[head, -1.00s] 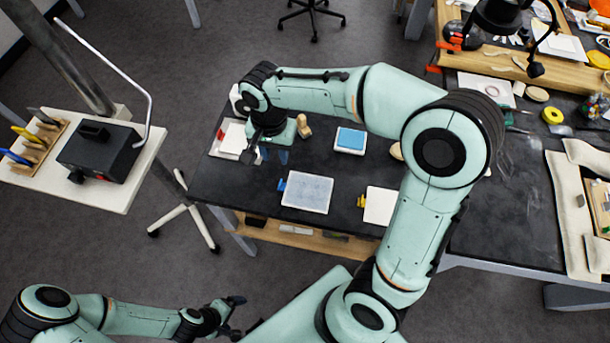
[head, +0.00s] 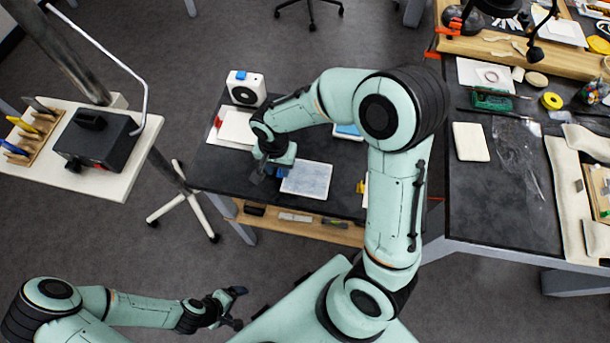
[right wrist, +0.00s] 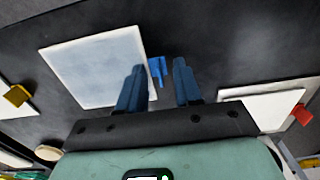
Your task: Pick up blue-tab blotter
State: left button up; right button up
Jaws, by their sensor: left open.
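The blue-tab blotter (head: 307,180) is a pale, square pad lying flat on the dark table. In the right wrist view the blotter (right wrist: 95,65) is left of centre, its blue tab (right wrist: 157,70) on the right edge. My right gripper (head: 263,175) is over the blotter's left edge and partly hides the tab in the head view. In the wrist view its two fingers (right wrist: 160,88) are apart, with the tab showing between them; contact cannot be told. My left gripper (head: 238,308) is open and empty, away from the table at the bottom.
A red-tab pad (head: 237,128) lies to the left and a yellow-tab pad (right wrist: 18,95) to the other side, partly hidden by my arm in the head view. A white device (head: 246,88) stands behind. A side stand (head: 118,180) holds a black box (head: 95,140).

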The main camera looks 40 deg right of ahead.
grip_shut()
dwell(0.3)
